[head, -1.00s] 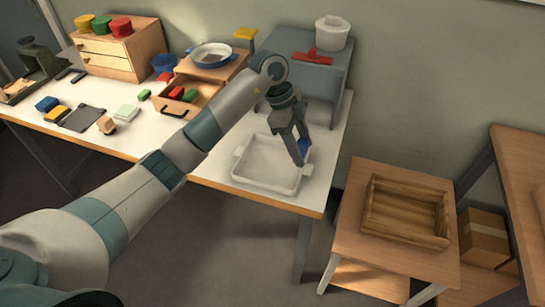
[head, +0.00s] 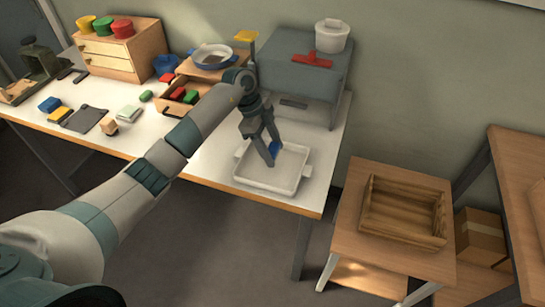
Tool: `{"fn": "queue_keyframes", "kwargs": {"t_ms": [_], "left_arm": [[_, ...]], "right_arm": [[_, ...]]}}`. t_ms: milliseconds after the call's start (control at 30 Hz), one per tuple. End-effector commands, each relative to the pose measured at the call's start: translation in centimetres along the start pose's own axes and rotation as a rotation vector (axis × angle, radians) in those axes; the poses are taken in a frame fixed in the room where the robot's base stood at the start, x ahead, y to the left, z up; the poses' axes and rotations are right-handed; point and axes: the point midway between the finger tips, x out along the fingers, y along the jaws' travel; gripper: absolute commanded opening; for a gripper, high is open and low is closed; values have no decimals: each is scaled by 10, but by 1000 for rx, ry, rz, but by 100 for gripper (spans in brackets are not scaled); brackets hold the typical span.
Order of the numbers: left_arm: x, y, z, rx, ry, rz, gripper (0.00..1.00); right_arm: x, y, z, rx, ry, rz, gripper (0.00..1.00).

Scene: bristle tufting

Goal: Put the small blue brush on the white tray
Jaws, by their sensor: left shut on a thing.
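The small blue brush (head: 275,147) shows as a small blue piece between the fingers of my left gripper (head: 271,158). The fingers are shut on it and hide most of it. The white tray (head: 283,183) lies on the white table near its right front corner. The gripper is over the tray, with its fingertips in front of the tray's inside in the picture. I cannot tell whether the brush touches the tray floor. My right gripper is not in view.
Behind the tray stands a grey box (head: 305,72) with a red item (head: 312,60) and a white pot (head: 331,36) on top. An open drawer (head: 183,97) with coloured blocks is left of it. A wooden crate (head: 403,237) sits on a lower side table.

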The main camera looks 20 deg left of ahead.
Motion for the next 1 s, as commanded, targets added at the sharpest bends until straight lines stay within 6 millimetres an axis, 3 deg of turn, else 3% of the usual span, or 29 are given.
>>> {"fn": "queue_keyframes", "kwargs": {"t_ms": [167, 367, 833, 867, 900, 1000], "left_arm": [[12, 1, 4, -2, 1, 3, 31], [32, 0, 13, -2, 0, 1, 31], [39, 0, 16, -1, 0, 1, 31], [38, 0, 16, -1, 0, 0, 60], [38, 0, 16, -1, 0, 0, 69], [38, 0, 16, -1, 0, 1, 71]], "right_arm": [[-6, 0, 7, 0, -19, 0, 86], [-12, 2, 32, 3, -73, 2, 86], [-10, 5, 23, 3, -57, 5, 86], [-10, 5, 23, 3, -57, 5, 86], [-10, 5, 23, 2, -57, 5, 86], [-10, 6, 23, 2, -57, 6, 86]]}}
